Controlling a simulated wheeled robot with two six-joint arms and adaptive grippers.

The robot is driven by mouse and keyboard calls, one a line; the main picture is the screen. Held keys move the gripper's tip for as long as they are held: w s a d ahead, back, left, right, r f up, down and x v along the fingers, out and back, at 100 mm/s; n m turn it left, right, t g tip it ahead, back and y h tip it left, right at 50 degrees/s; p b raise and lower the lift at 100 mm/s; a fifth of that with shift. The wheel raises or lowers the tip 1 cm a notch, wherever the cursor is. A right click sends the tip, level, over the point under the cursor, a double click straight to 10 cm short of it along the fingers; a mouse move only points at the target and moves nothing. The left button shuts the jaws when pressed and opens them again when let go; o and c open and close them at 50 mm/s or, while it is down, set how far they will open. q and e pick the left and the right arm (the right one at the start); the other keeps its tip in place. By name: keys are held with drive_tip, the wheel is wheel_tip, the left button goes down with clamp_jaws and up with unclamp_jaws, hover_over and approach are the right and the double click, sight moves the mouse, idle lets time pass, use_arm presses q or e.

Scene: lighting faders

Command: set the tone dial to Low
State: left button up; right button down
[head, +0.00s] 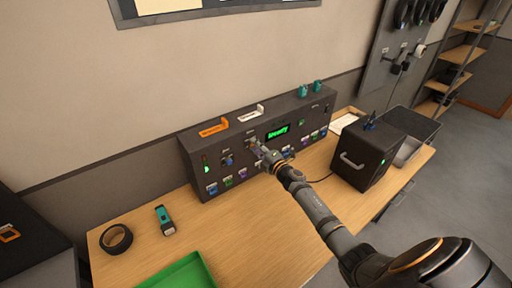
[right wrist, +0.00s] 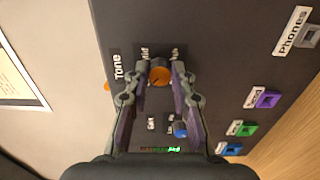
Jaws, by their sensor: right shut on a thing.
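The tone dial (right wrist: 159,73), an orange-topped round knob on the dark control panel (right wrist: 230,60), shows in the right wrist view beside the "Tone" label (right wrist: 117,66). A "Mid" label (right wrist: 145,53) is by it; another label near the right finger is partly covered. I cannot tell clearly where the dial's mark points. My right gripper (right wrist: 160,76) is shut on the dial, one finger on each side. In the head view my right gripper (head: 262,154) is at the panel's front and hides the dial. My left gripper is not in view.
A black box with a handle (head: 364,158) stands right of my arm. A flashlight (head: 164,220), tape roll (head: 116,239) and green tray (head: 182,274) lie on the table's left.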

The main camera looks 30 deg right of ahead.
drive_tip(key=c, duration=1.1)
unclamp_jaws()
drive_tip(key=s, duration=0.4)
drive_tip(key=s+d, duration=0.1)
drive_tip(key=s, duration=0.7)
drive_tip(key=shift+d, duration=0.35)
